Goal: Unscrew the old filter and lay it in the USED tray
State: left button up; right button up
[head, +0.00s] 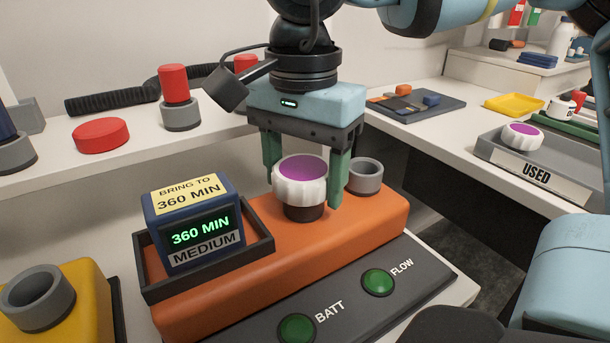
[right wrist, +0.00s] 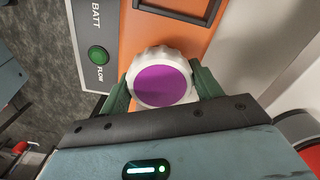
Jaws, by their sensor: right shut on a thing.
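A white ribbed filter with a purple top (head: 301,184) stands upright over a dark collar on the orange unit (head: 374,228). My right gripper (head: 306,186) points down with its green fingers on either side of this filter and is shut on it. The right wrist view shows the same filter (right wrist: 162,84) between the fingertips. The grey USED tray (head: 487,153) is on the right-hand bench. A similar purple-topped white filter (head: 522,136) lies in it. My left gripper is not in view.
A blue box reading 360 MIN (head: 190,222) sits in a dark holder on the unit's left. A grey ring (head: 365,176) stands just right of the gripper. Green BATT (head: 297,328) and FLOW (head: 378,282) buttons are in front. A yellow tray (head: 515,104) is beyond the USED tray.

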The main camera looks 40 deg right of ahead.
jog(key=shift+n, duration=0.7)
jog(key=o, duration=1.1)
jog(key=m+b, duration=0.1)
jog(key=m, duration=0.9)
jog(key=shift+m+b, duration=0.3)
jog(key=shift+b, duration=0.1)
jog(key=m+b, duration=0.1)
jog(key=m, duration=0.9)
jog(key=shift+b, duration=0.35)
jog(key=shift+m, duration=0.6)
